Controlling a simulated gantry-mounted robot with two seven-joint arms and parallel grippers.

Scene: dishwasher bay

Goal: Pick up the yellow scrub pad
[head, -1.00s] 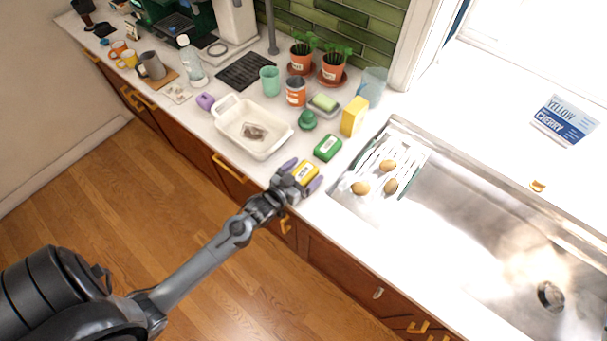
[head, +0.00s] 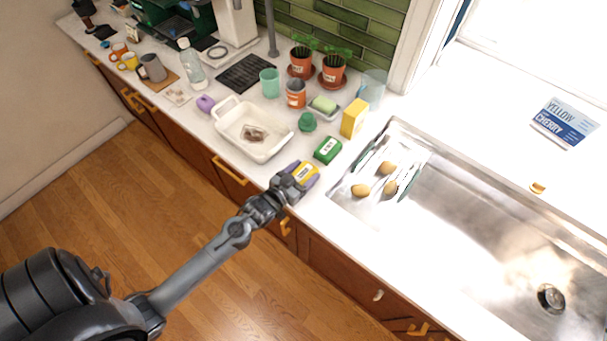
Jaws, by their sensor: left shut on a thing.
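The yellow scrub pad (head: 306,173) is a small block with a pale label, at the counter's front edge left of the sink. My left gripper (head: 303,174) is shut on it, with a purple-grey finger along each side. The gripper hides part of the pad. I cannot tell whether the pad still touches the counter. My right gripper is not in view.
A green box (head: 327,150) lies just behind the pad. A white baking dish (head: 262,152) stands to the left. A yellow box (head: 354,118) stands behind. The sink (head: 455,215) on the right holds a rack with several potato-like items.

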